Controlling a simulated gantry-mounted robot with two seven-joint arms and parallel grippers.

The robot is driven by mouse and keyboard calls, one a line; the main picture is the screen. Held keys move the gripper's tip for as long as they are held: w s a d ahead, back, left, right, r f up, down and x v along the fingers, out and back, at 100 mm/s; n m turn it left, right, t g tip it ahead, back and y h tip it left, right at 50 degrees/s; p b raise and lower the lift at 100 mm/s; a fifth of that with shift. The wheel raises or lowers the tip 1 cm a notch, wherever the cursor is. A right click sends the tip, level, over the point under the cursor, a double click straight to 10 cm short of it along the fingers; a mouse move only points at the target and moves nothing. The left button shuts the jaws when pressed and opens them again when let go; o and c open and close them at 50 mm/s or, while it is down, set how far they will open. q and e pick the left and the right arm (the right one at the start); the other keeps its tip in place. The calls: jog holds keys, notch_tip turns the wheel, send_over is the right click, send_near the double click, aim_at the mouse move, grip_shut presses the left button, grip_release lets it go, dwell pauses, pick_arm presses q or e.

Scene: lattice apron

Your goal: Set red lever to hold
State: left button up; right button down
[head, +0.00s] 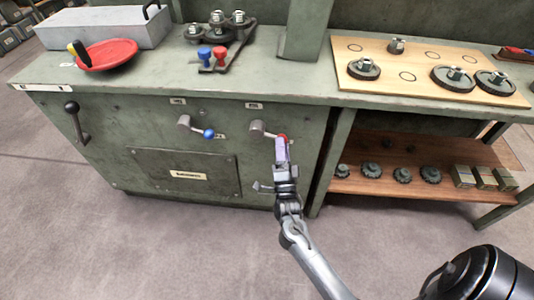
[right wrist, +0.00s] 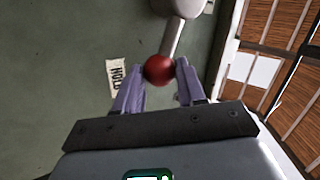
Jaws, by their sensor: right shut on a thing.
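The red lever is on the green front panel of the bench. Its red knob (head: 283,137) sits to the right of and slightly below its grey hub (head: 257,127). My right gripper (head: 282,148) reaches up to the knob from below and is shut on it. In the right wrist view the red ball (right wrist: 159,69) is between the two fingers of the gripper (right wrist: 160,78), with the lever's grey rod running up to the hub. A white HOLD label (right wrist: 116,77) is on the panel to the left of the ball, apart from it. My left gripper is not in view.
A blue-knobbed lever (head: 209,133) is to the left on the same panel, and a black-knobbed lever (head: 73,108) is at far left. An open wooden shelf (head: 410,185) with gears and boxes is at right. The grey floor in front is clear.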

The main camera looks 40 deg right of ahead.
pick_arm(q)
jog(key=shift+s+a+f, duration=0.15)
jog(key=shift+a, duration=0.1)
pick_arm(e)
jog(key=shift+a+f+m, duration=0.1)
jog(key=shift+f+m, duration=0.05)
jog(key=shift+m, duration=0.15)
jog(key=c, duration=0.9)
grip_release()
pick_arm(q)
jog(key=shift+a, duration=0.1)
pick_arm(e)
jog(key=shift+o, duration=1.2)
jog(key=shift+w, duration=0.1)
jog(key=shift+f, duration=0.15)
